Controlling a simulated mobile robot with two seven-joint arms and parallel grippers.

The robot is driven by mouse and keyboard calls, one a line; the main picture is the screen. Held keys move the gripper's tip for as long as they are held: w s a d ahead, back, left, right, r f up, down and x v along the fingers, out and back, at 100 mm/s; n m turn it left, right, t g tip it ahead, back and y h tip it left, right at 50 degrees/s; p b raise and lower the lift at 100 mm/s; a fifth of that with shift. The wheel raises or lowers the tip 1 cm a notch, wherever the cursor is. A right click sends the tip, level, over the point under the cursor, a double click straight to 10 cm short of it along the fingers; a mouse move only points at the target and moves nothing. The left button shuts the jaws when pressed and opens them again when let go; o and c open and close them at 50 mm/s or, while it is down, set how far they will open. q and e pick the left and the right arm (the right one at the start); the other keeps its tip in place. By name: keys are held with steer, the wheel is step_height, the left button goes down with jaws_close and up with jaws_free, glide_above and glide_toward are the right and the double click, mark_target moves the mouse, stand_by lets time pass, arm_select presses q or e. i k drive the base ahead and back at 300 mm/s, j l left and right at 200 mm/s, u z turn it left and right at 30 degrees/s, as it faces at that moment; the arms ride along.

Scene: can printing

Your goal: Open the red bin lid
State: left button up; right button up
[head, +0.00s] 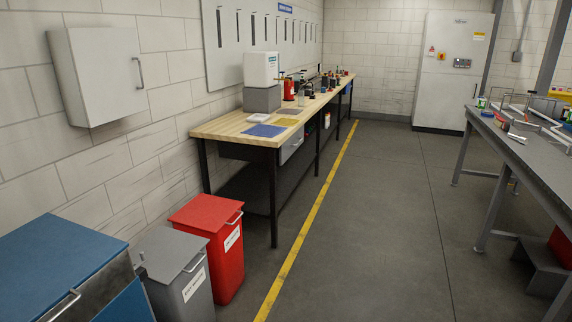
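The red bin (229,262) stands on the floor at the lower left of the head view, between a grey bin and the wooden workbench. Its flat red lid (204,211) lies shut on top. A light metal handle (236,218) sits at the lid's right edge, and a white label is on the bin's front. Neither of my grippers is in view.
A grey bin (185,285) stands close in front of the red bin. A blue-topped cabinet (62,262) is nearer at the left. The wooden workbench (228,126) runs along the wall behind. Open floor (370,230) lies to the right, past a yellow line.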

mark_target(205, 212)
steer(key=i, duration=1.4)
steer(key=i+u, duration=0.2)
steer(key=i, duration=0.2)
steer(key=i+l+u, duration=0.15)
steer(key=i, duration=0.25)
steer(key=i+l+u, duration=0.2)
steer(key=i, duration=0.15)
